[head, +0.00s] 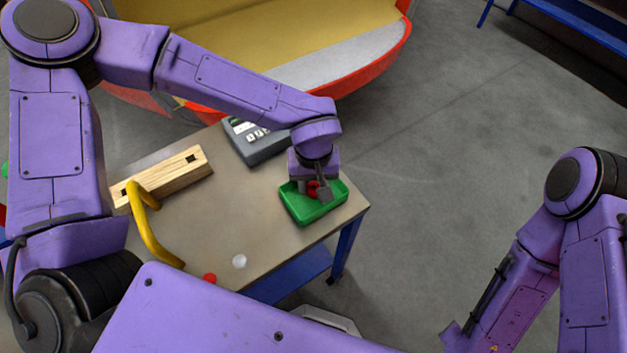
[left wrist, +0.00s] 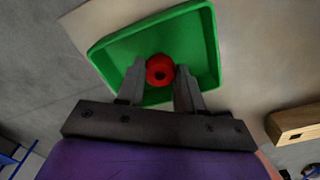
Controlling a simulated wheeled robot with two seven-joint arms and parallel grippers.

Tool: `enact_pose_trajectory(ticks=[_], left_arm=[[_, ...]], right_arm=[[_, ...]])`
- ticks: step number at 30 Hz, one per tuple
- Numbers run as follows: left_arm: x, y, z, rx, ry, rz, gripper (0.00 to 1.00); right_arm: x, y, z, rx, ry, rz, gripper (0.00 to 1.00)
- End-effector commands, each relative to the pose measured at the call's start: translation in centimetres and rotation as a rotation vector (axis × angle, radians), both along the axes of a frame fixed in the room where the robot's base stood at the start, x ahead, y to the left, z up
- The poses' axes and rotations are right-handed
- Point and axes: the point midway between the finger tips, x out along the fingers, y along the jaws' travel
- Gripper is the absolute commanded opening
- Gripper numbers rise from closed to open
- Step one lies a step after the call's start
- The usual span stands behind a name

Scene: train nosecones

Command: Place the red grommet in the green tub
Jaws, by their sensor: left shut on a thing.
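The red grommet (head: 313,188) is a small red ring with a dark hole. It sits between the fingers of my left gripper (head: 314,191), which is shut on it. In the left wrist view the grommet (left wrist: 160,70) shows between the two grey fingertips (left wrist: 161,80). The green tub (head: 322,207) is a shallow open tray at the right corner of the table, and it fills the background in the left wrist view (left wrist: 110,52). The grommet and fingertips are over the tub's inside; I cannot tell whether the grommet touches its floor. My right gripper is not clearly visible.
On the table (head: 205,225) are a grey device with buttons (head: 255,143), a wooden block (head: 165,175), a yellow curved handle (head: 152,226), a white round piece (head: 239,261) and a red piece (head: 209,278). A red-rimmed yellow shell (head: 385,62) stands behind.

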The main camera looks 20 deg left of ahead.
Motion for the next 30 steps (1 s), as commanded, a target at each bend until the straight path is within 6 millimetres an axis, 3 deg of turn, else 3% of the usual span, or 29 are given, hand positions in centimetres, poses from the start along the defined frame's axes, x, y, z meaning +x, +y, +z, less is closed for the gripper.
enact_pose_trajectory(ticks=[1,2,3,4,14,17,25,30], left_arm=[[0.0,0.0,-0.1,0.001,0.000,0.000,0.08],[0.0,0.0,-0.1,0.000,0.000,0.000,0.43],[0.0,0.0,-0.1,0.000,0.000,0.000,0.56],[0.0,0.0,-0.1,0.000,0.000,0.000,0.62],[0.0,0.0,0.2,-0.001,-0.001,0.001,0.62],[0.1,0.0,1.9,-0.001,-0.004,0.001,0.62],[0.1,-0.1,8.9,-0.002,-0.005,0.001,0.62],[0.0,-0.1,11.6,-0.002,-0.002,0.001,0.62]], right_arm=[[0.0,0.0,0.1,0.000,0.000,0.000,0.43],[0.0,0.0,0.1,0.000,0.000,0.000,0.43],[0.0,0.0,0.1,0.000,0.000,0.000,0.43],[0.0,0.0,0.1,0.000,0.000,0.000,0.43],[0.0,0.0,-0.2,0.000,0.000,0.000,0.43],[0.0,0.0,-0.1,0.000,0.000,0.000,0.43],[0.0,0.0,0.0,0.000,0.000,0.000,0.43],[0.0,0.0,0.0,0.000,0.000,0.000,0.43]])
